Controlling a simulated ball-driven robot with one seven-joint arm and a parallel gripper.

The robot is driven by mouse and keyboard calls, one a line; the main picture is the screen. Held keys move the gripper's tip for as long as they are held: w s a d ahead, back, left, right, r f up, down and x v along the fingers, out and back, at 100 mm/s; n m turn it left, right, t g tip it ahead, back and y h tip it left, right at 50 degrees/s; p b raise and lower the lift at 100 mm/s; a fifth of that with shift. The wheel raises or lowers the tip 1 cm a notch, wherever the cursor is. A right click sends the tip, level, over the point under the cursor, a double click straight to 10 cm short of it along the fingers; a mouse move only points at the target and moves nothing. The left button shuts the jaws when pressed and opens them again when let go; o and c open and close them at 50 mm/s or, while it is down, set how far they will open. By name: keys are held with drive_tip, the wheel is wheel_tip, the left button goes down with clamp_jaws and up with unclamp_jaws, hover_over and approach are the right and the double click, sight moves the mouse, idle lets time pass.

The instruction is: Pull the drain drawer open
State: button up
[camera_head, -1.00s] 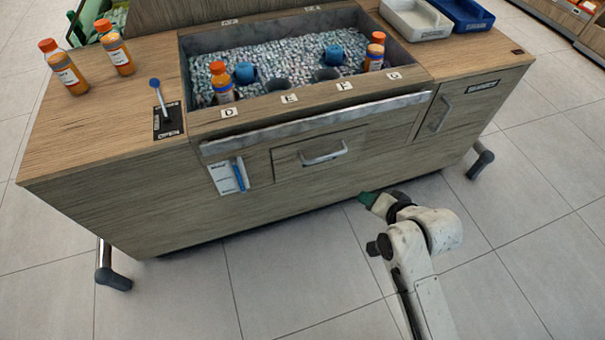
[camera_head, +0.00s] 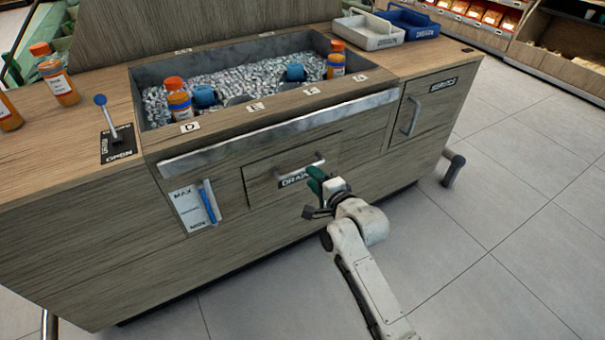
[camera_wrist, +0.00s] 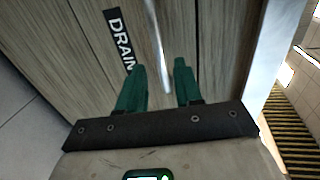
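The drain drawer (camera_head: 262,184) is a wooden panel low on the front of the cabinet, with a metal bar handle (camera_head: 300,168) and a dark label starting "DRAIN". Its front looks flush with the cabinet. My gripper (camera_head: 318,180) has green fingers and is at the drawer's handle, partly covering the label. In the wrist view my gripper (camera_wrist: 160,82) is open, and the metal handle (camera_wrist: 157,45) runs lengthwise into the gap between the fingertips. The label (camera_wrist: 119,38) lies to the left of the handle. I cannot tell whether the fingers touch the handle.
A metal rail (camera_head: 280,132) juts out above the drawer. A level gauge (camera_head: 194,206) is left of it, and a cabinet door with a handle (camera_head: 411,116) is right. An ice bin (camera_head: 237,75) with bottles and cups sits on top. Clear tiled floor (camera_head: 480,260) lies in front.

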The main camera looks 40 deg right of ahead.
drive_tip(key=b+x, duration=0.1)
drive_tip(key=x, duration=0.5)
drive_tip(key=shift+b, duration=0.35)
clamp_jaws()
